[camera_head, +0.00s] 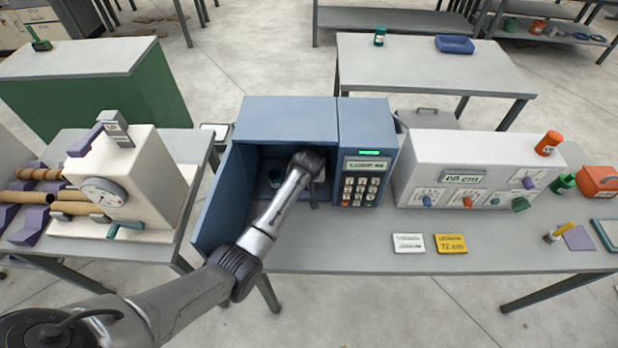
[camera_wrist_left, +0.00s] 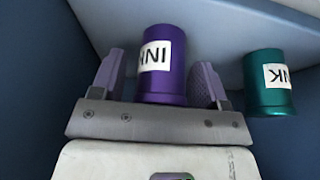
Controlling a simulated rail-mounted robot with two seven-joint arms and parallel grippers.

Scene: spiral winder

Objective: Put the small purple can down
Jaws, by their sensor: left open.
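The small purple can (camera_wrist_left: 162,65), with a white INK label, sits between the two fingers of my left gripper (camera_wrist_left: 158,78) in the left wrist view. The fingers are open, one on each side of the can, with a narrow gap visible. The can is inside the blue box-shaped machine (camera_head: 290,118), whose door stands open at the left. In the head view my left arm reaches into this machine and hides the purple can. My right gripper is not in view.
The machine's keypad panel (camera_head: 362,180) is right of the opening. A grey box with knobs (camera_head: 470,170) stands further right. Two cards, white (camera_head: 409,243) and yellow (camera_head: 451,244), lie on the table front. A cream winder (camera_head: 130,185) stands at left. The open door (camera_head: 213,205) borders my arm.

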